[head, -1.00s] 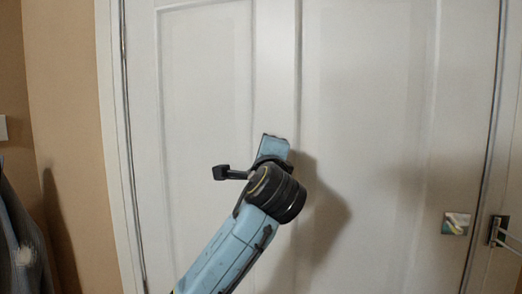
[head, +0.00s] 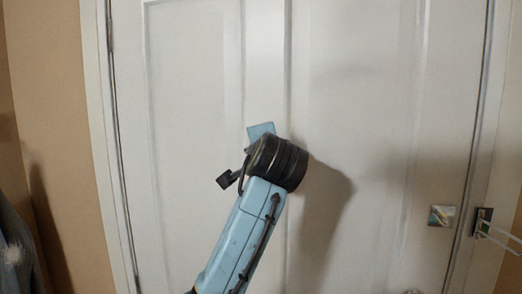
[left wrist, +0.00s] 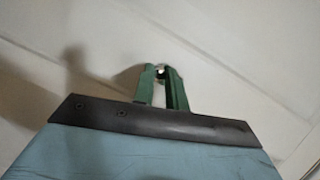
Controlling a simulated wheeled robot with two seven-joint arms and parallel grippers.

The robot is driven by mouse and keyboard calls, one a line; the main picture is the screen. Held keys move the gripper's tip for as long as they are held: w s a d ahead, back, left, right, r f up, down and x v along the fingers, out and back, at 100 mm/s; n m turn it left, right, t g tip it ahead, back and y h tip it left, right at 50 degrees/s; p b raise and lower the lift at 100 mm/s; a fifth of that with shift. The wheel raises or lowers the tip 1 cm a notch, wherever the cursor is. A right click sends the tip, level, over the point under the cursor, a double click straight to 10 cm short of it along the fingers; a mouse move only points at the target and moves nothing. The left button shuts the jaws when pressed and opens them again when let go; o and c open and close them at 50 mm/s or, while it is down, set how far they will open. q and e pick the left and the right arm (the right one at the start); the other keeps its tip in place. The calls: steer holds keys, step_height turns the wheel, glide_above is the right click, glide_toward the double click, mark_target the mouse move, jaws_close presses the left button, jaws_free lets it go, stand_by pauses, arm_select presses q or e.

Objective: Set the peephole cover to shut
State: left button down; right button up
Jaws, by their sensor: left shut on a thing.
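The white panelled door (head: 190,130) fills most of the head view. My left arm reaches up in front of it, and its wrist hides the gripper there. In the left wrist view the green fingers of my left gripper (left wrist: 161,74) are against the door and close together. A tiny bright metallic piece, which appears to be the peephole cover (left wrist: 160,70), shows between the fingertips, and the fingers are shut on it. Most of it is hidden, so I cannot tell how far it is turned. My right gripper is in neither view.
A shiny square plate (head: 441,215) is on the door's right side. A metal bracket with a pale rail (head: 483,220) sticks out right of the door edge. A tan wall (head: 50,120) with a dark hanging cloth at its lower corner is on the left.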

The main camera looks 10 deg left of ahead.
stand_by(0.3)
arm_select(q)
steer(key=c, duration=1.4)
jaws_free()
steer(key=b+v, duration=0.4)
steer(key=v, duration=0.9)
steer(key=shift+s, duration=0.2)
